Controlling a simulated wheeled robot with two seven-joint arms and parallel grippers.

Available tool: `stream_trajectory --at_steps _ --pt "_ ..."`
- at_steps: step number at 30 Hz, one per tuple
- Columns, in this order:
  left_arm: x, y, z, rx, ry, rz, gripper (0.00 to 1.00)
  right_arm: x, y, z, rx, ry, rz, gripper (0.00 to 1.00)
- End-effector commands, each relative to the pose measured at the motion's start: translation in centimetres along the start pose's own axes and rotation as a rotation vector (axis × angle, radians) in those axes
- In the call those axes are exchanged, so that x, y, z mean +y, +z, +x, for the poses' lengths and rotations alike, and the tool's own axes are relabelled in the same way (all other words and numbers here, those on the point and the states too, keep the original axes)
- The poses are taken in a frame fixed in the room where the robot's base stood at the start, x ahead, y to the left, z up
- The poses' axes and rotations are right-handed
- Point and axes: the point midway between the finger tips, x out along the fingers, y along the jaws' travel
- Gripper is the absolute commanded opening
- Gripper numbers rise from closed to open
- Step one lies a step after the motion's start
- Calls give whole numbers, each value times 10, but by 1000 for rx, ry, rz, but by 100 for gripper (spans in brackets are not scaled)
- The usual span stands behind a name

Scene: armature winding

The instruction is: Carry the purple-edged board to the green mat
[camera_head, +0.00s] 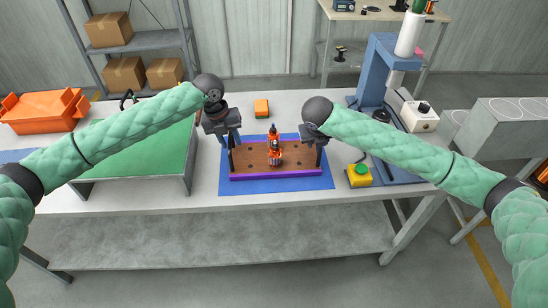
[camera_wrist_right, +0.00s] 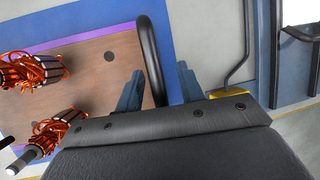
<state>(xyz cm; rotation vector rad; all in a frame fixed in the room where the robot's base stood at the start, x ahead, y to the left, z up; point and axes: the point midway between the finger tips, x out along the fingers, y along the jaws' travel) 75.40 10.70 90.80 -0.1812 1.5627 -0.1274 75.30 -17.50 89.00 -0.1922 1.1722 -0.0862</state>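The purple-edged board (camera_head: 245,174) is a brown panel lying on a blue mat (camera_head: 325,184) at the table's middle. Armatures with orange wire (camera_head: 274,150) stand on it, and two show in the right wrist view (camera_wrist_right: 30,70). It has a black handle at each end. The green mat (camera_head: 140,158) lies on a raised stand to the left. My left gripper (camera_head: 226,137) is above the left handle and looks open. My right gripper (camera_wrist_right: 158,95) is open, with the black right handle (camera_wrist_right: 149,50) between its fingers and a gap beside it.
An orange crate (camera_head: 45,110) stands at the far left. A yellow box with a green button (camera_head: 360,174) and a blue press (camera_head: 372,80) stand to the right. The green mat's surface looks clear under my left arm.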

Motion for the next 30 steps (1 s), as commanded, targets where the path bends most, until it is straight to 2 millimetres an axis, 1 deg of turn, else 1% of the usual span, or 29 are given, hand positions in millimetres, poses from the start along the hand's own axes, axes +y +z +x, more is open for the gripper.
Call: stream_trajectory --at_steps 9,10,14,15,16,30 --pt "0 0 2 0 0 0 33 0 0 2 0 0 0 38" --pt "0 0 2 0 0 0 32 0 0 2 0 0 0 36" --pt "0 0 2 0 0 1 6 0 0 2 0 0 0 10" --pt "0 0 2 0 0 1 0 0 0 2 0 0 0 3" --pt "0 0 2 0 0 1 0 0 0 2 0 0 0 0" --pt "-1 0 0 -1 0 1 0 0 1 0 -2 0 0 0"
